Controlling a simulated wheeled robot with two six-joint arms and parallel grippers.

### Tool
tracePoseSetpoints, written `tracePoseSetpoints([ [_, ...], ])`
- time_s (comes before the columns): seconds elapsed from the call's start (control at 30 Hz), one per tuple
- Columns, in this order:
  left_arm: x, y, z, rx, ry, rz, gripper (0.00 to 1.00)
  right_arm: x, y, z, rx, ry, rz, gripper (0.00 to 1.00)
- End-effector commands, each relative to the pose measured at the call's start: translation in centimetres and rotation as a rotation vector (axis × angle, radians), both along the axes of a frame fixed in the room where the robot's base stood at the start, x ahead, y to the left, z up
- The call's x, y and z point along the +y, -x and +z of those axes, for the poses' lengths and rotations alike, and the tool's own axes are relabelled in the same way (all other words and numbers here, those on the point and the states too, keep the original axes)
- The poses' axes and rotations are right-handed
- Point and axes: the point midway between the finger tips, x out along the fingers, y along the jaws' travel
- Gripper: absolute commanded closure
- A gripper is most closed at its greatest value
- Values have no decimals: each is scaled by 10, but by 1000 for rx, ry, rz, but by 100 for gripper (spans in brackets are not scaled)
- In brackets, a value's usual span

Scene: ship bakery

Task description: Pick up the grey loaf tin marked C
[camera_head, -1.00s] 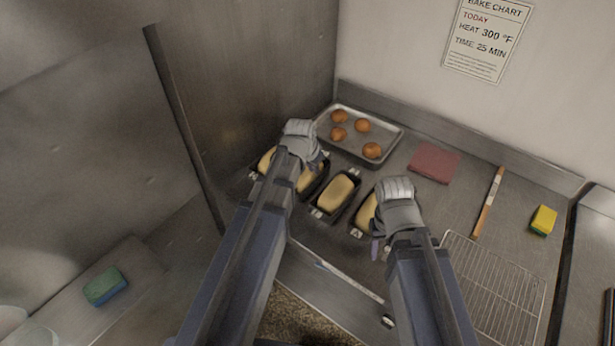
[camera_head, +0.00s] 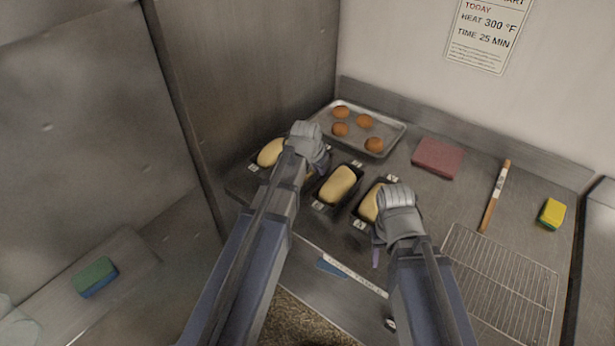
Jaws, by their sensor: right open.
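Several dark grey loaf tins with pale dough stand in a row on the steel counter. Their small white letter tags are too small to read surely, so I cannot tell which is C. The leftmost tin (camera_head: 254,167) is mostly clear. My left gripper (camera_head: 312,155) is over the second tin and hides most of it; its jaws are not clearly seen. The third tin (camera_head: 321,204) is uncovered between my grippers. My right gripper (camera_head: 385,225) is open at the right side of the rightmost tin (camera_head: 360,223), partly covering it; contact cannot be told.
A baking tray (camera_head: 398,131) with several brown buns lies behind the tins. A red cloth (camera_head: 437,158), a wooden stick (camera_head: 496,196), a yellow sponge (camera_head: 552,213) and a wire rack (camera_head: 500,280) lie to the right. A steel wall (camera_head: 240,75) bounds the left.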

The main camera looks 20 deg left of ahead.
Motion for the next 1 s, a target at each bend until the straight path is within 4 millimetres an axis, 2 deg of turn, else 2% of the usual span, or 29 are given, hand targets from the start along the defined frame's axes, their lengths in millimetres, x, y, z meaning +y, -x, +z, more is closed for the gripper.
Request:
tracePoseSetpoints([
  [0.03, 1, 2, -12, 32, 1, 3, 89, 0, -1, -10, 0, 0, 0, 50],
  [0.23, 1, 1, -13, 32, 1, 3, 87, 0, -1, -10, 0, 0, 0, 50],
  [0.37, 1, 1, -14, 32, 0, 2, 100, 0, -1, -11, 0, 0, 0, 50],
  [1.0, -2, 0, -14, 32, 5, -2, 100, 0, -1, -11, 0, 0, 0, 50],
])
